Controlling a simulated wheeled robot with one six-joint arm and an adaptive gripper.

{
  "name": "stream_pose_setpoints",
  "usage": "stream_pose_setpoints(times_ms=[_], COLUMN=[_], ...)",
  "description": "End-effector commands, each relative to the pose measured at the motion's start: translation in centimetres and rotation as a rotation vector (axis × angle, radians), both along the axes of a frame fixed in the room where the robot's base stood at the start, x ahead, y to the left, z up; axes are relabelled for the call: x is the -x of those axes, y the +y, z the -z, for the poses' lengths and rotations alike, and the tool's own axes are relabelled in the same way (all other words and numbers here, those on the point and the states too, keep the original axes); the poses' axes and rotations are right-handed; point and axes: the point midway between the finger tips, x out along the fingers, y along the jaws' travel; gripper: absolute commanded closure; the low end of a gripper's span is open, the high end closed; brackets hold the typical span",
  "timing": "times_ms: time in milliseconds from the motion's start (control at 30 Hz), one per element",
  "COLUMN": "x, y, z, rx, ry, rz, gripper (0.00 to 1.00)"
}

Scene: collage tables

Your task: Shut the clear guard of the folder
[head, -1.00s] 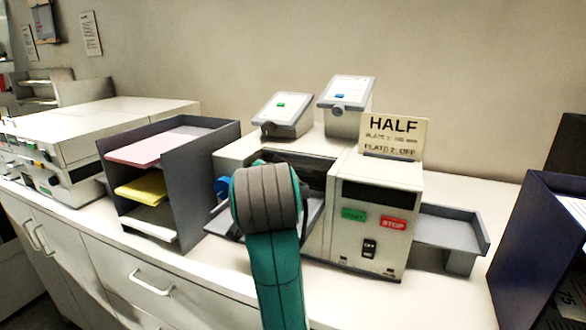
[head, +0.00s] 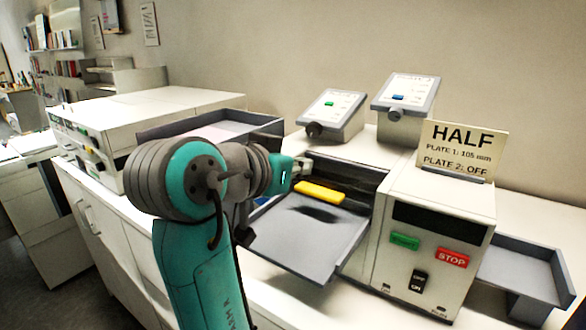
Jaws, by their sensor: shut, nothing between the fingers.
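The folder (head: 432,245) is a pale machine with green and red START and STOP buttons and a black switch. Its dark grey tray (head: 300,243) slopes out at its left side. A yellow bar (head: 320,194) lies across the upper end of the tray, in front of a dark opening. I cannot clearly make out the clear guard or its angle; the yellow bar may be its edge.
Two tilted panels (head: 333,110) (head: 405,93) with knobs stand on top, beside a HALF sign (head: 462,150). A grey output tray (head: 525,265) sticks out at right. A dark paper rack (head: 240,130) and another pale machine (head: 160,115) stand at left, behind my arm.

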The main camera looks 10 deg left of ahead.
Motion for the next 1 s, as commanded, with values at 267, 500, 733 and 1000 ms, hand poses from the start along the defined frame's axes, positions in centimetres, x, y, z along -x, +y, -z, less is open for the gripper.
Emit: stream_pose_setpoints(times_ms=[267,500,733,1000], x=[-4.7,-4.8,-4.7,-4.7], y=[-1.8,-1.7,-1.7,-1.7], z=[1.7,4.8,5.8,5.8], rx=[0.0,0.0,-0.002,-0.002], ry=[0.001,0.001,0.001,-0.001], rz=[0.002,-0.001,-0.001,0.0], gripper=[1.0,1.0,1.0,1.0])
